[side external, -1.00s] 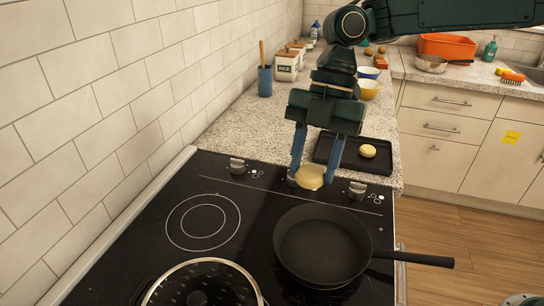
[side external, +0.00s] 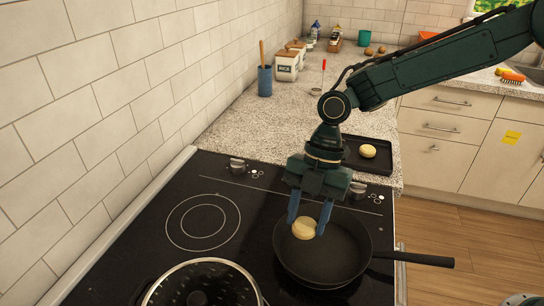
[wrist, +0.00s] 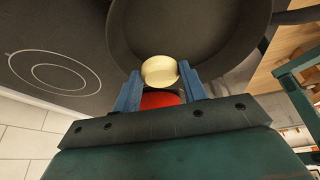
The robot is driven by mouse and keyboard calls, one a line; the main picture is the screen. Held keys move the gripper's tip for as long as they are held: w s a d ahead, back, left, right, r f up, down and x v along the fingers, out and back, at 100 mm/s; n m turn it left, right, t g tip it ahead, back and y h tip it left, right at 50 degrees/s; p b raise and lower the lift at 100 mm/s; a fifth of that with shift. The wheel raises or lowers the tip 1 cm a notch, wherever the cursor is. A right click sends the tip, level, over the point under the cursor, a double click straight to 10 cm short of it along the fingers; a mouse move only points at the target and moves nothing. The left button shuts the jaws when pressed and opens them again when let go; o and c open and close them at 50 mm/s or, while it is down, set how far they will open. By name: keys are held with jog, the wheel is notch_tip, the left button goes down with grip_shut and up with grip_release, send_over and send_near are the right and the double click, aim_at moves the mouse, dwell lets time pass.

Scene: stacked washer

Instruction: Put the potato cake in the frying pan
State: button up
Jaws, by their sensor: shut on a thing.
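A round pale-yellow potato cake (side external: 304,228) is held between the blue fingers of my gripper (side external: 308,222). It also shows in the wrist view (wrist: 159,71), between the fingertips of my gripper (wrist: 161,82). The dark frying pan (side external: 330,258) sits on the black stovetop, its handle pointing right. In the side view the cake and fingertips overlap the pan's upper left part. The wrist view shows the pan (wrist: 190,30) just beyond the cake. I cannot tell the cake's exact height over the pan.
A second potato cake (side external: 368,151) lies on a black tray (side external: 378,166) on the counter behind the stove. A lidded pot (side external: 205,288) stands at the front left. A tiled wall (side external: 110,90) borders the stove on the left. The rear left burner (side external: 203,221) is bare.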

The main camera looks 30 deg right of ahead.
aim_at(306, 230)
jog(key=shift+f, duration=0.1)
jog(key=shift+f, duration=2)
jog(key=shift+f, duration=0.1)
jog(key=o, duration=0.7)
jog(key=v, duration=1.2)
jog(key=shift+d, duration=0.1)
